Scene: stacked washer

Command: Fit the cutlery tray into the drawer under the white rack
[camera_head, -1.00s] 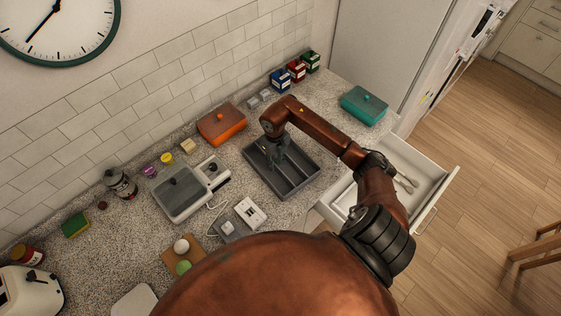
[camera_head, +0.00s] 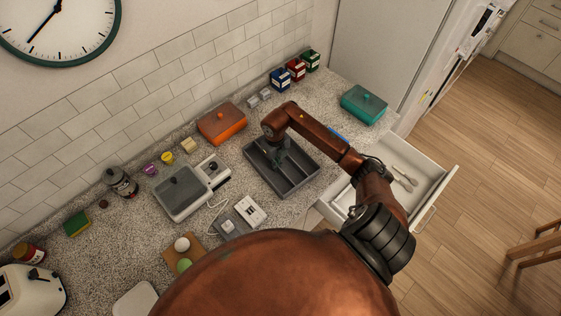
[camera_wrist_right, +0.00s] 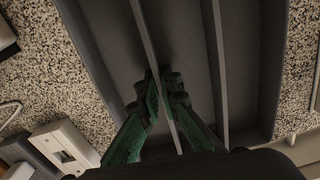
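The dark grey cutlery tray (camera_head: 308,153) lies on the speckled counter, with long dividers along its length. My right gripper (camera_head: 277,156) is over the tray, its fingers down inside. In the right wrist view the fingertips (camera_wrist_right: 162,88) close in on both sides of one thin tray divider (camera_wrist_right: 147,40) and look shut on it. The white drawer (camera_head: 438,172) stands open right of the tray, below the counter edge; light-coloured cutlery (camera_head: 405,178) lies in it. My right arm covers its left part. I cannot make out a white rack. My left gripper is not in view.
An orange box (camera_head: 222,124) and a teal box (camera_head: 364,104) stand behind the tray on either side. Small blue, red and green boxes (camera_head: 296,70) line the wall. A grey-topped appliance (camera_head: 181,190) and a white switch box (camera_head: 249,211) are left of the tray.

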